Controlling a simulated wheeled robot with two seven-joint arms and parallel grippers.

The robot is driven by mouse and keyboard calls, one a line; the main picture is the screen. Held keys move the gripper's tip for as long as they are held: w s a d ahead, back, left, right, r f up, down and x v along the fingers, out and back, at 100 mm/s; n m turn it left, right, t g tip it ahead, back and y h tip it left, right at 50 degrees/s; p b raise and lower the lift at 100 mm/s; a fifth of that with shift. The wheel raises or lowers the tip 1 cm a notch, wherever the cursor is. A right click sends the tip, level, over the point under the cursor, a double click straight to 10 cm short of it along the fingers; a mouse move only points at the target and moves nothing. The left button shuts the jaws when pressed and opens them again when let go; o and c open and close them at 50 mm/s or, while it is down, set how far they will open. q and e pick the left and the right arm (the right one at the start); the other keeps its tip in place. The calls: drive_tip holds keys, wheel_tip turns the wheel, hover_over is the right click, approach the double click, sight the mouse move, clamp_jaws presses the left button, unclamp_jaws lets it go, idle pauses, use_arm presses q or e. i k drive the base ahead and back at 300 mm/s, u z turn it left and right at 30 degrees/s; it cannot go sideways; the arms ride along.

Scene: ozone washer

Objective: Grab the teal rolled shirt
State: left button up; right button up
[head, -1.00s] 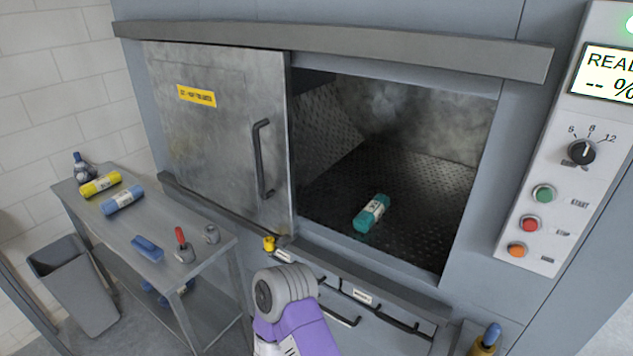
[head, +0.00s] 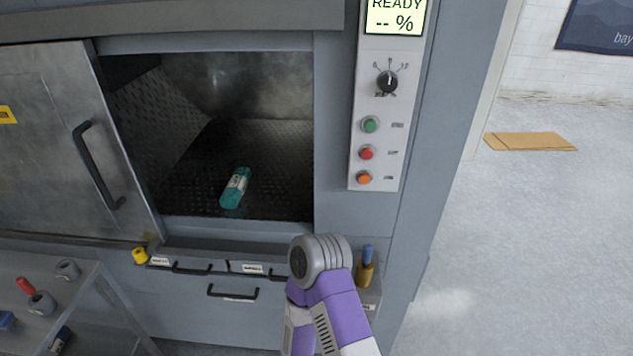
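The teal rolled shirt (head: 235,188) has a pale label band. It lies on the dark textured floor of the washer chamber (head: 270,150), inside the open doorway. The sliding door (head: 50,150) with its black handle stands to the left of the opening. A purple and grey arm link of mine rises at the bottom centre, below and right of the opening. Neither gripper shows in the head view.
The control panel (head: 375,130) with its buttons and dial is right of the opening; its display reads READY. Drawers with black handles (head: 232,292) sit below. A metal table (head: 60,290) with small tools stands at the lower left. Flat cardboard (head: 530,142) lies on clear floor at right.

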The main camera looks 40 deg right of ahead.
sight(235, 188)
drive_tip(key=z, duration=0.75)
drive_tip(key=k, duration=1.3)
drive_tip(key=u, duration=0.6)
drive_tip(key=i, duration=1.6)
drive_tip(key=z, duration=0.8)
